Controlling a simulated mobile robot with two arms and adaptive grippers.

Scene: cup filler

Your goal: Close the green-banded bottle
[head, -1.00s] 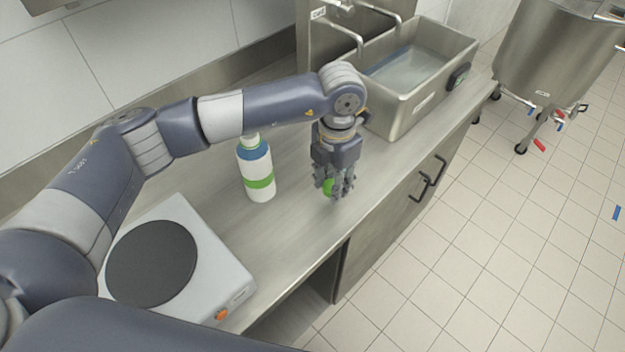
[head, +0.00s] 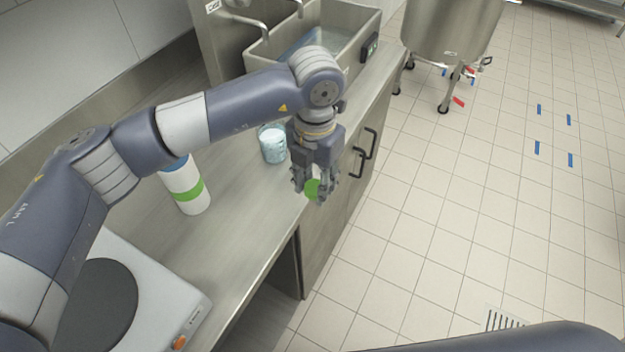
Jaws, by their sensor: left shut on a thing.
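The green-banded bottle (head: 190,199) stands upright on the steel counter (head: 240,226). It is white with a green band and a blue part near the top; my left arm hides its top end. My left gripper (head: 315,194) points down near the counter's front edge, to the right of the bottle and apart from it. It is shut on a round green thing, which looks like a cap (head: 313,188). My right gripper is not in view.
A glass beaker (head: 272,145) stands on the counter behind my left gripper. A hot plate (head: 150,290) sits at the lower left. A sink basin (head: 345,45) is at the back, and a steel vat (head: 448,30) stands on the floor. Counter between bottle and front edge is clear.

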